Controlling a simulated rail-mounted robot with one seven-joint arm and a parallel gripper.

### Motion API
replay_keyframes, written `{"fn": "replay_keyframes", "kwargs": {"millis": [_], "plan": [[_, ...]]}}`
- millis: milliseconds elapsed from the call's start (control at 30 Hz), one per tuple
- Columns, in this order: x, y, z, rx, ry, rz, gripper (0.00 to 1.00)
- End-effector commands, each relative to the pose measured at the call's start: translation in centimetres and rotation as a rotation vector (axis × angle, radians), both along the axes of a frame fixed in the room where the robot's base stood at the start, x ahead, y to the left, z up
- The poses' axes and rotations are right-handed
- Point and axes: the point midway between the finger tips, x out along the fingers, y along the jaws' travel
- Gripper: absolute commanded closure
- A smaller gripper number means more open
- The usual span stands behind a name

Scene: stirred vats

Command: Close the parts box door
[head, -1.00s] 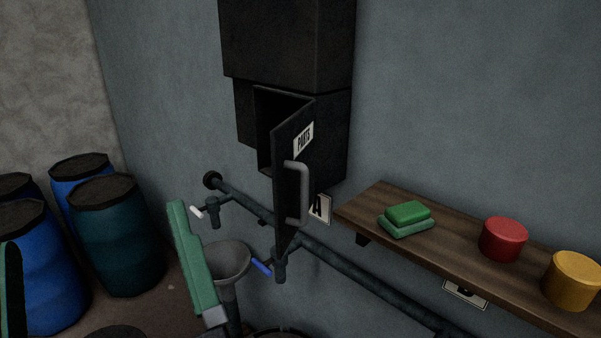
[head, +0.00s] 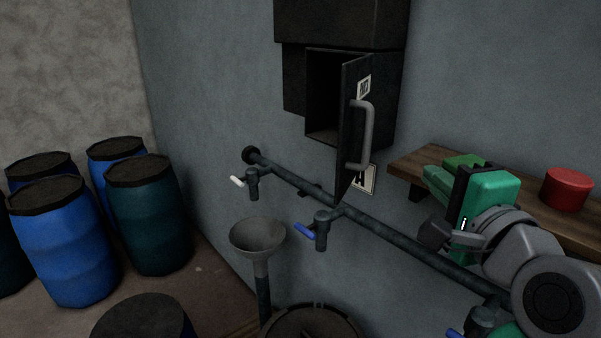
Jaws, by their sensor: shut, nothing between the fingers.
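The parts box (head: 322,95) is a dark box on the wall at upper centre in the head view. Its door (head: 351,140) stands open, swung out toward me, and I see into the dark inside at its left. The door carries a white "PARTS" label and a grey bar handle (head: 368,136) on its right-hand face. My gripper (head: 432,235) is to the right of the door and lower in the picture, apart from the handle.
A wall pipe with a white-handled valve (head: 252,184) and a blue-handled valve (head: 321,230) runs below the box. A funnel (head: 258,236) and several barrels stand left.

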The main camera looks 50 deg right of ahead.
Motion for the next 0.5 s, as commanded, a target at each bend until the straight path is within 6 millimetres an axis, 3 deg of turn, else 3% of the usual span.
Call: {"fn": "replay_keyframes", "kwargs": {"millis": [100,233,500], "plan": [[-0.5,-0.5,-0.1,0.031,-0.013,-0.005,1.00],[0.3,-1.0,0.0,0.029,-0.010,-0.003,1.00],[4.6,-4.5,0.2,0.026,-0.009,-0.003,1.00]]}}
